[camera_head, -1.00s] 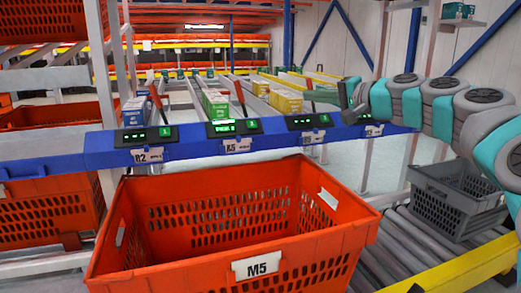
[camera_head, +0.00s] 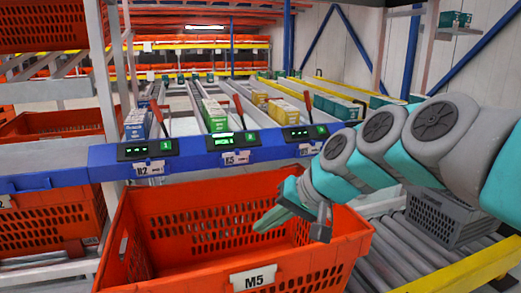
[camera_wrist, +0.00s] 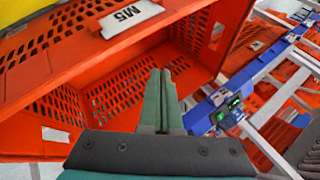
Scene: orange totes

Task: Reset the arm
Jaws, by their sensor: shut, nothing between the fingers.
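My arm reaches in from the right in the head view, and my gripper (camera_head: 268,221) points left over the orange tote labelled M5 (camera_head: 262,276). In the wrist view my gripper's fingers (camera_wrist: 159,78) lie side by side, shut, with nothing between them. They point toward the inside of the orange tote (camera_wrist: 60,70), whose M5 label faces the camera. The part of the tote I can see inside is empty.
A blue rail (camera_head: 190,160) with lit displays runs behind the tote. Green cartons (camera_head: 215,115) and yellow cartons (camera_head: 283,113) stand in lanes beyond. A grey crate (camera_head: 440,215) sits on the roller conveyor (camera_head: 400,255) at right. Orange totes stand on shelves at left.

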